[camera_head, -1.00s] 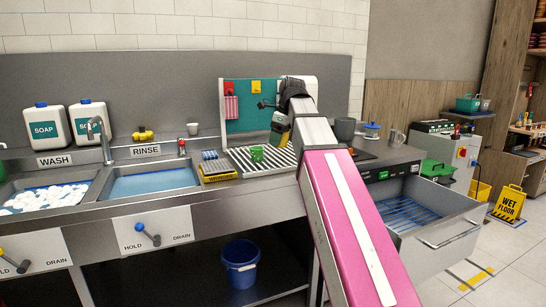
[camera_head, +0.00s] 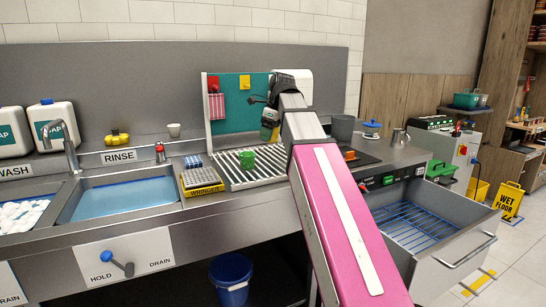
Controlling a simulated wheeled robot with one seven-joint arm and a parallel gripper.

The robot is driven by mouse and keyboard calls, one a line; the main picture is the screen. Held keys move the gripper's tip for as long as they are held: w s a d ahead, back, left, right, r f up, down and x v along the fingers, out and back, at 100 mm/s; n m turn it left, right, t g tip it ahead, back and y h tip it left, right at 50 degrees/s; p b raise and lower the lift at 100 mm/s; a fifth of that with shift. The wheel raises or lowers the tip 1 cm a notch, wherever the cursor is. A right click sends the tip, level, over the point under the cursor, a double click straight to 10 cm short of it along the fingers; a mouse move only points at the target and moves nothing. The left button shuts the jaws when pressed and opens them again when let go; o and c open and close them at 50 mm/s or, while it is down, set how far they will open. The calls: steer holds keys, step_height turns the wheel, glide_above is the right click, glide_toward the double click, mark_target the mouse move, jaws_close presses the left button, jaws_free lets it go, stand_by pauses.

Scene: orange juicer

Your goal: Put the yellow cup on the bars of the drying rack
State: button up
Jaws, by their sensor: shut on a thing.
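The drying rack (camera_head: 264,176) is a set of pale bars over a dark tray on the counter, right of the rinse basin. A green cup (camera_head: 247,158) stands on its bars. My gripper (camera_head: 270,124) is above the back right part of the rack, in front of the teal board. It is shut on the yellow cup (camera_head: 269,117), of which only a small yellow part shows. My dark wrist and pink arm hide the rest of the cup, the fingertips and the rack's right end.
An open drawer (camera_head: 455,222) juts out at front right.

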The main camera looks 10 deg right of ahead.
glide_above(284, 160)
steer(key=s, duration=0.1)
steer(key=f, duration=0.6)
steer(key=shift+d+f, duration=0.2)
steer(key=shift+d, duration=0.15)
steer(key=shift+f, duration=2)
steer(key=shift+f, duration=0.1)
steer(key=o, duration=0.9)
steer(key=v, duration=1.2)
